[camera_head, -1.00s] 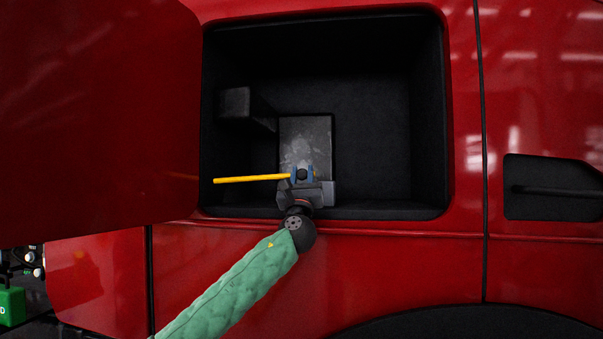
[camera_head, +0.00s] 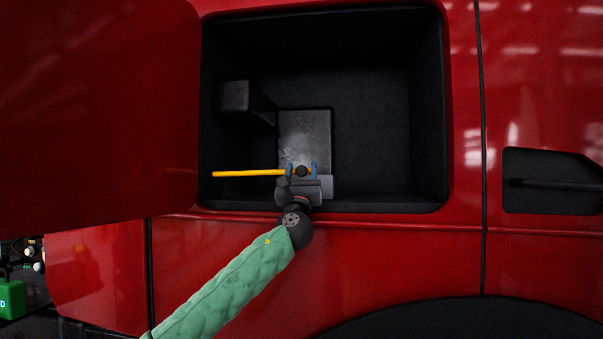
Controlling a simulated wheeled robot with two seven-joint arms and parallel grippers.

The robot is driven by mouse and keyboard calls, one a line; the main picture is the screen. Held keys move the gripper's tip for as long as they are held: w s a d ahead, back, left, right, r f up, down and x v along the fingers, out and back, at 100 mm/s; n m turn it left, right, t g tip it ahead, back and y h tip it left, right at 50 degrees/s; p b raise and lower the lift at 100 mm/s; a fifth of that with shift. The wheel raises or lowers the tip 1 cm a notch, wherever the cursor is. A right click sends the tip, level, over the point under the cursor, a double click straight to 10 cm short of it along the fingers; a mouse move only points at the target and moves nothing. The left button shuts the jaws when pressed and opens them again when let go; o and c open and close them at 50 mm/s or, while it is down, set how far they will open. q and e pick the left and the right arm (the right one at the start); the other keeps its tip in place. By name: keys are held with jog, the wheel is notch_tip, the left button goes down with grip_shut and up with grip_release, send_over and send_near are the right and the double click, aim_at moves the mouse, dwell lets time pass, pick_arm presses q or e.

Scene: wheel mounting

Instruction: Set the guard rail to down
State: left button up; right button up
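A yellow lever (camera_head: 245,173) lies nearly level inside the open compartment of the red truck, pointing left from a dark round knob (camera_head: 302,171) at its right end. I take this lever to be the guard rail control. My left gripper (camera_head: 302,168) has its blue fingertips on either side of the knob, spread with small gaps. It looks open. The gripper body hides the lower part of the lever's mount. A grey metal plate (camera_head: 305,130) stands behind the knob. The guard rail itself cannot be made out. My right gripper is not in view.
The black compartment (camera_head: 375,120) is mostly empty to the right of the plate. A dark block (camera_head: 235,97) juts out at its upper left. The open red door (camera_head: 95,110) fills the left side. A green box (camera_head: 11,299) sits at lower left.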

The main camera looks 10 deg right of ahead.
pick_arm(q)
jog(key=shift+f, duration=0.1)
jog(key=shift+s+f, duration=0.2)
jog(key=b+v, duration=0.2)
jog(key=v, duration=0.4)
jog(key=shift+s+a+f, duration=0.1)
jog(key=shift+s+f, duration=0.25)
jog(key=shift+s, duration=0.05)
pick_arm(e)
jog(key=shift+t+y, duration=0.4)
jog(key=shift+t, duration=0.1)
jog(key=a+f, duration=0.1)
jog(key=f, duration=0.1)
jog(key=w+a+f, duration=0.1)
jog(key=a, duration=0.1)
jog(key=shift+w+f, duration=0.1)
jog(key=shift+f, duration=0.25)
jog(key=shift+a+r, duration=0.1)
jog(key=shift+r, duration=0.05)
